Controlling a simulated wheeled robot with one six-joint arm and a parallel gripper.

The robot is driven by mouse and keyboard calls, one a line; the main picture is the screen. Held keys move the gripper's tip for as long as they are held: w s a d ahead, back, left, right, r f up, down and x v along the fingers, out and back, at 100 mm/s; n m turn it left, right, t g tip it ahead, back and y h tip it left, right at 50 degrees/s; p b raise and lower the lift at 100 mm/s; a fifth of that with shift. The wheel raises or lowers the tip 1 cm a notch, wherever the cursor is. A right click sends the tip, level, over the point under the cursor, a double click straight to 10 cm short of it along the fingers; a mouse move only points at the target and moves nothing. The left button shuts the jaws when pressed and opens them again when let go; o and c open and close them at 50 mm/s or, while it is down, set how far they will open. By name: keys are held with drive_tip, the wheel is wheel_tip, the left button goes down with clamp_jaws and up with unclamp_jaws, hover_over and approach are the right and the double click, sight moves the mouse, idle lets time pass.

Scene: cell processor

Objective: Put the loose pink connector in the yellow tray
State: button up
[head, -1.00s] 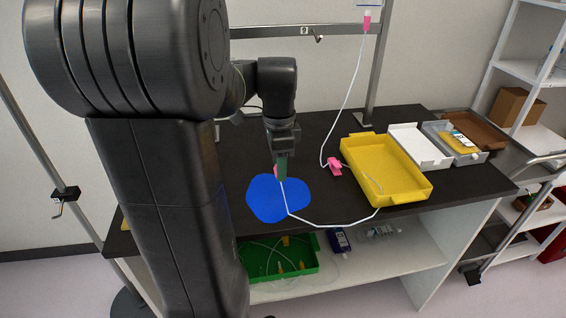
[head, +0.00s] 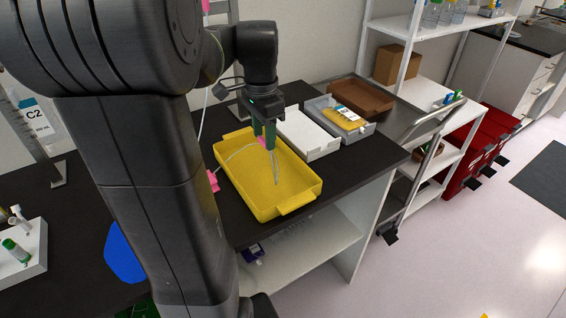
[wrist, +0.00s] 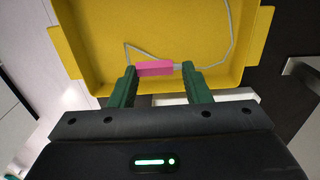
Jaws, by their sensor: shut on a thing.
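The yellow tray (head: 268,203) stands on the dark bench, right of my arm in the head view; it also shows in the wrist view (wrist: 90,45). My gripper (head: 267,141) is over the back part of the tray. Its green fingers (wrist: 157,72) are shut on the pink connector (wrist: 154,68), which lies crosswise between the tips. In the head view the connector (head: 262,142) is partly hidden by the fingers. A thin white tube runs from it and hangs down over the tray floor. I cannot tell whether the connector touches the tray.
A white tray (head: 312,136) stands close right of the yellow tray, with a grey tray (head: 368,131) and a brown tray (head: 361,98) beyond. A pink clamp (head: 213,181) is at the yellow tray's left. A blue mat (head: 122,256) lies left of my arm.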

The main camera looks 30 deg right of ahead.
sight(266, 173)
wheel_tip(266, 173, down, 9)
drive_tip(key=shift+a+f+b, duration=0.1)
drive_tip(key=shift+f+b, duration=0.05)
drive_tip(key=shift+b, duration=0.2)
drive_tip(key=shift+f, duration=0.1)
drive_tip(key=o, duration=1.4)
wheel_tip(266, 173, up, 12)
drive_tip(key=shift+r+p, duration=0.15)
drive_tip(key=shift+p, duration=0.45)
